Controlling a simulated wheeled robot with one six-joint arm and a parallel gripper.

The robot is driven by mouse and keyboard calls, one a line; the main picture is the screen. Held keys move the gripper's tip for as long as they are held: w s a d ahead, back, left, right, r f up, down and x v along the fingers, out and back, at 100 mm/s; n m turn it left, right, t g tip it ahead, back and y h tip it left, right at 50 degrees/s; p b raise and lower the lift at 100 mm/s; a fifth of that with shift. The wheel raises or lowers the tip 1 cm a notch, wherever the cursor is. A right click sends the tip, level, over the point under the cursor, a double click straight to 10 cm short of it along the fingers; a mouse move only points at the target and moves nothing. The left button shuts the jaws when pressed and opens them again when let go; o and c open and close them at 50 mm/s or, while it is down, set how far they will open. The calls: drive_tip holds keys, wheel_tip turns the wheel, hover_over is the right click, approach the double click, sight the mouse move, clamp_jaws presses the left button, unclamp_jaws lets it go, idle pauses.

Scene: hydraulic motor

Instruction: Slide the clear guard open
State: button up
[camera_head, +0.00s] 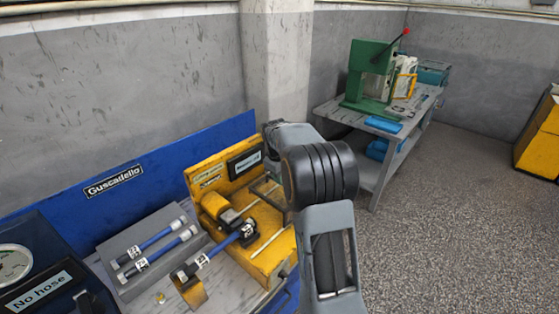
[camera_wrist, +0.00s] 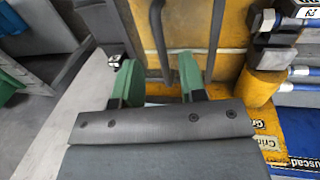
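The clear guard is hard to make out. Dark thin bars, which may be its frame (camera_head: 262,194), show on the yellow machine (camera_head: 268,262) in the head view, partly behind my arm. In the wrist view, a dark grey bent bar (camera_wrist: 160,45) stands against the yellow panel (camera_wrist: 182,18). It comes down between the green fingertips of my gripper (camera_wrist: 157,80). My gripper is open, with a visible gap on each side of the bar. A second grey bar (camera_wrist: 215,38) lies to the right. My arm hides the gripper in the head view.
A grey tray (camera_head: 160,238) with blue hoses lies left of the yellow machine. A blue panel (camera_head: 60,215) stands behind, and a "No hose" gauge box (camera_head: 40,285) at far left. A table (camera_head: 405,135) with a green press (camera_head: 372,75) stands back right. The floor (camera_head: 450,220) at right is clear.

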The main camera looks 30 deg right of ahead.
wheel_tip(320, 180, up, 10)
drive_tip(key=a, duration=0.2)
drive_tip(key=shift+s+b, duration=0.35)
drive_tip(key=shift+b, duration=0.05)
drive_tip(key=shift+d, duration=0.1)
drive_tip(key=s+a+f+m+t, duration=0.1)
drive_tip(key=s+a, duration=0.4)
drive_tip(key=s, duration=0.3)
drive_tip(key=s+a+f+m+t+y, duration=0.1)
drive_tip(key=s+a+f, duration=0.1)
drive_tip(key=s+a, duration=0.3)
drive_tip(key=s+a+f+m+t+y, duration=0.1)
drive_tip(key=s+a, duration=0.4)
drive_tip(key=s, duration=0.5)
drive_tip(key=shift+s+f+m+t, duration=0.3)
drive_tip(key=shift+f+m+t, duration=0.1)
drive_tip(key=shift+f+m, duration=0.1)
drive_tip(key=shift+a, duration=0.1)
